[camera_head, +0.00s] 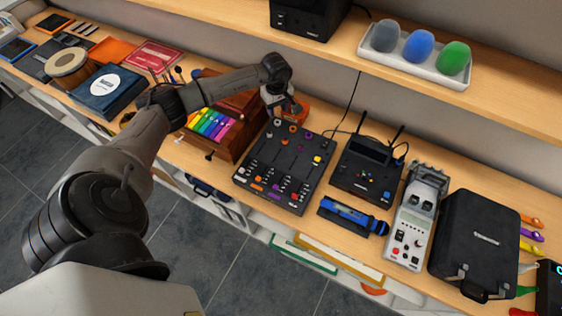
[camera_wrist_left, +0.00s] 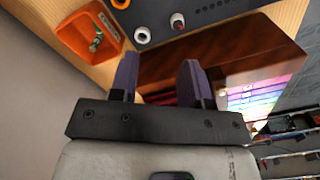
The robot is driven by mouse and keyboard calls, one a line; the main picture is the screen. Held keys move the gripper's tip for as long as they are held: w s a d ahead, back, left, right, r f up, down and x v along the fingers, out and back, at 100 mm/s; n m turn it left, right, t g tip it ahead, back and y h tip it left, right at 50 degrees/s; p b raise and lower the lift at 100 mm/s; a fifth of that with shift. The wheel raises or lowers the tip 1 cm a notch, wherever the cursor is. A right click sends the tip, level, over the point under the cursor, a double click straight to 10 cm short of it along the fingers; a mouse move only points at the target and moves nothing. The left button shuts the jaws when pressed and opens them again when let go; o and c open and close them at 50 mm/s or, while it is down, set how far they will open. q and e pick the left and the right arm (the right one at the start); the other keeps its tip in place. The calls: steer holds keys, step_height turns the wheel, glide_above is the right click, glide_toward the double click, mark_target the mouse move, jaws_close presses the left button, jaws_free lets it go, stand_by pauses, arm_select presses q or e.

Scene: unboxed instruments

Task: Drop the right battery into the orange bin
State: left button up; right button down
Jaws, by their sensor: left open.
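The orange bin (camera_head: 298,108) stands behind the black control panel, partly hidden by my left gripper in the head view. The left wrist view shows the bin (camera_wrist_left: 72,42) at upper left, with a small green-and-white item (camera_wrist_left: 97,40) inside; I cannot tell whether it is a battery. My left gripper (camera_head: 284,106) is near the bin. Its two purple fingers are apart with nothing visible between them (camera_wrist_left: 157,78), beside the bin in the wrist view. I cannot clearly identify the right battery. My right gripper is not in view.
The black control panel (camera_head: 283,165) with knobs lies in front of the bin. A wooden box with coloured keys (camera_head: 212,124) is to its left. A black router (camera_head: 367,168), white instrument (camera_head: 412,228) and black case (camera_head: 475,240) crowd the right. A shelf (camera_head: 345,62) overhangs the back.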

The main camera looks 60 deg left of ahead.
arm_select(q)
steer(key=s+d+f+m, duration=0.1)
steer(key=s+d+m, duration=0.1)
steer(key=d+m, duration=0.2)
steer(key=s+d+f+m+b, duration=0.1)
steer(key=d+m, duration=0.4)
steer(key=d, duration=0.6)
steer(key=shift+s, duration=0.75)
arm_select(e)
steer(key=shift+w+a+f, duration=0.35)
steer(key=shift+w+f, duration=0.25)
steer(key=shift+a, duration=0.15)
